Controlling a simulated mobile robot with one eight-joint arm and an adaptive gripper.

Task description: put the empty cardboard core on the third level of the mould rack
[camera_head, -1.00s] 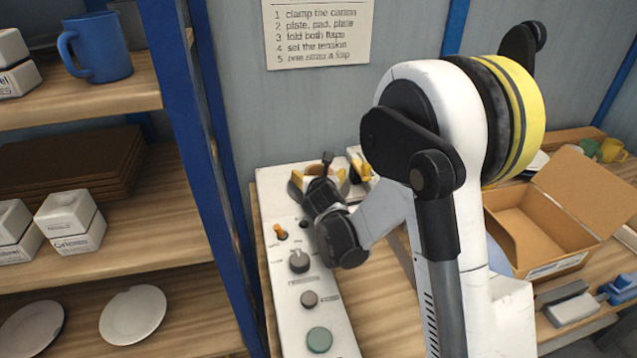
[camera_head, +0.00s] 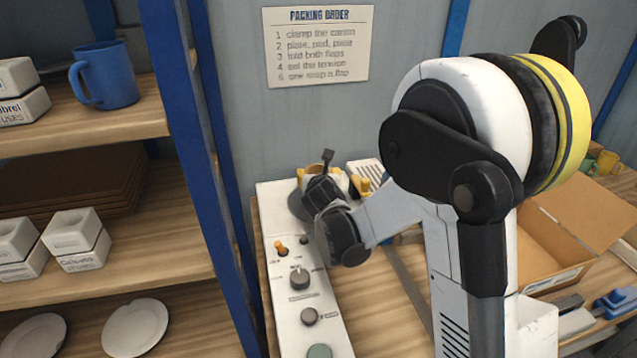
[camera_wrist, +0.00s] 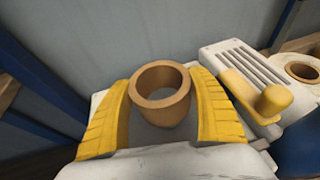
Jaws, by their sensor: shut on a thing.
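The empty cardboard core (camera_wrist: 160,97), a short tan tube with an open top, stands between the yellow fingers of my gripper (camera_wrist: 160,85) in the wrist view. My gripper is shut on it, one finger at each side. In the head view my gripper (camera_head: 325,182) is over the far end of the white control panel, and my arm partly hides that spot. The mould rack (camera_head: 205,165), with blue posts and wooden boards, stands at the left, apart from my gripper. Three boards show; its full height is out of view.
The rack holds a blue mug (camera_head: 104,75), brown boards (camera_head: 75,180), white mould blocks (camera_head: 78,240) and pale plates (camera_head: 135,327). The control panel (camera_head: 290,225) has knobs. An open carton (camera_head: 550,235) is at the right. A vented white box (camera_wrist: 240,60) is beside my gripper.

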